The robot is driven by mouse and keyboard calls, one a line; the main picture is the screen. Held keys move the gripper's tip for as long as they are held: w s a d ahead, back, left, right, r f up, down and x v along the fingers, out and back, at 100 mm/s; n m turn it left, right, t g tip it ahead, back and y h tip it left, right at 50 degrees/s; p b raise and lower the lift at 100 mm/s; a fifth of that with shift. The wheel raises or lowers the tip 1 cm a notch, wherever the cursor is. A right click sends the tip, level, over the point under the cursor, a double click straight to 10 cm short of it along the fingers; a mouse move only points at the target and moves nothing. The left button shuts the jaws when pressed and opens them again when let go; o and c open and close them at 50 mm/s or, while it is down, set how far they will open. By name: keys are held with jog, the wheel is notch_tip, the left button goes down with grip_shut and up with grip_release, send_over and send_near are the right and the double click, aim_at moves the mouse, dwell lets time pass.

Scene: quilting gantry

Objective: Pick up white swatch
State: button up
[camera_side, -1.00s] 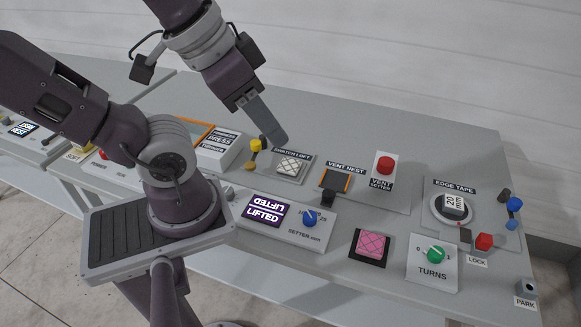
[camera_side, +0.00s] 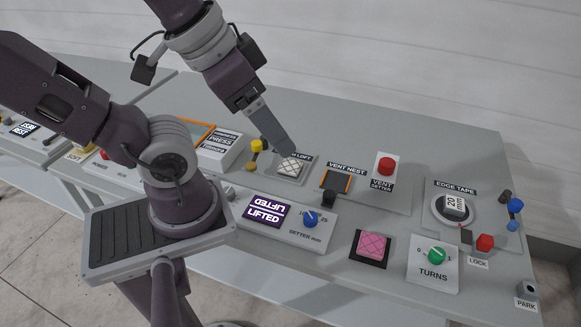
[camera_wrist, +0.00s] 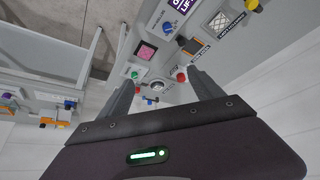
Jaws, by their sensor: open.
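The white swatch (camera_side: 290,166), a small pad with a dark criss-cross pattern, lies on its plate at the swatch loft station in the side view. In the wrist view the white swatch (camera_wrist: 220,22) shows near the top, right of my fingers. My gripper (camera_side: 288,151) is at the back edge of the swatch in the side view, its fingertips close above or beside it; I cannot tell whether they touch. In the wrist view my gripper (camera_wrist: 163,73) is open, its two fingers apart with nothing between them. The fingers hide part of the loft label.
A yellow knob (camera_side: 256,145) stands just left of the swatch. The vent nest (camera_side: 336,183) and red vent setter button (camera_side: 386,166) are to the right. A pink swatch (camera_side: 372,245) lies on a dark pad nearer the front, beside the green turns knob (camera_side: 436,255).

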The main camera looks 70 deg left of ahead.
jog(key=n+g, duration=0.6)
jog(key=n, duration=0.3)
send_over(291, 165)
jog(key=f, duration=2.4)
jog(key=shift+s+d, duration=0.25)
jog(key=f, duration=0.7)
jog(key=shift+w+a+f, duration=0.25)
jog(key=shift+a, duration=0.1)
jog(key=c, duration=1.4)
